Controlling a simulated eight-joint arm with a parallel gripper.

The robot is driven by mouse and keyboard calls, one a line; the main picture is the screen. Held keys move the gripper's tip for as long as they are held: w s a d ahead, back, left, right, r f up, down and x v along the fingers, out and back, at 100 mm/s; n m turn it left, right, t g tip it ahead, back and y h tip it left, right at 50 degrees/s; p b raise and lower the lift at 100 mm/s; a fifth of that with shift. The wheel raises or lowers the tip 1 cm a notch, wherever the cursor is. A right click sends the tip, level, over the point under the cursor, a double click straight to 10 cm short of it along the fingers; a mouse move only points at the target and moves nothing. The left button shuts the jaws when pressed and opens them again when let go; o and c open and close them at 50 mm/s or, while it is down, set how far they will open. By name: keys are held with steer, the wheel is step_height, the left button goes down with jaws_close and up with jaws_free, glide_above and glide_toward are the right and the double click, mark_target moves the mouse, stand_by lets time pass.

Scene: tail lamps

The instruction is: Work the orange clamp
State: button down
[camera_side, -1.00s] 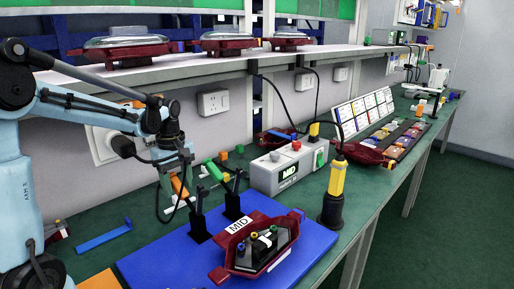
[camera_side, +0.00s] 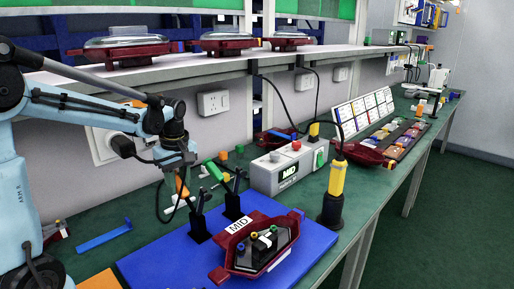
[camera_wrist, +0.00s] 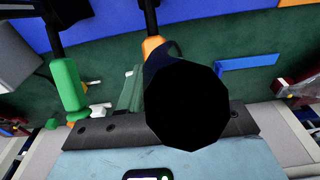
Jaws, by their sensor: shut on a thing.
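The orange clamp's handle (camera_side: 181,187) shows just under my gripper (camera_side: 183,172) in the side view, left of the black clamp post on the blue plate (camera_side: 150,262). My gripper is shut on this handle; the fingers themselves are hard to make out. In the wrist view the orange handle (camera_wrist: 152,46) shows at the end of a dark lever, partly hidden by a large black round shape. The green clamp (camera_side: 214,171) stands to the right in the side view; its green handle (camera_wrist: 68,90) is at left in the wrist view. A dark red lamp housing marked MID (camera_side: 258,246) lies on the plate.
A grey box with a MID display (camera_side: 286,170) stands behind the plate. A yellow and black tool (camera_side: 335,190) stands upright at right. A blue bar (camera_side: 103,236) lies on the green table at left. The shelf (camera_side: 220,58) runs overhead.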

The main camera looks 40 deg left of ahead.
mark_target(182, 186)
steer(key=shift+d+r+y, duration=0.6)
steer(key=shift+d+y, duration=0.25)
steer(key=shift+y, duration=0.35)
steer(key=d+y, duration=0.1)
steer(key=y, duration=0.1)
steer(key=shift+d+r+y, duration=0.35)
steer(key=shift+r+y, duration=0.05)
steer(key=shift+d+r+y, duration=0.15)
steer(key=shift+d+y, duration=0.55)
steer(key=shift+y, duration=0.35)
steer(key=shift+d+r+y, duration=0.1)
steer(key=shift+d+y, duration=0.6)
steer(key=shift+y, duration=0.35)
steer(key=c, duration=0.9)
jaws_free()
steer(key=shift+d+r, duration=0.1)
steer(key=shift+d, duration=0.05)
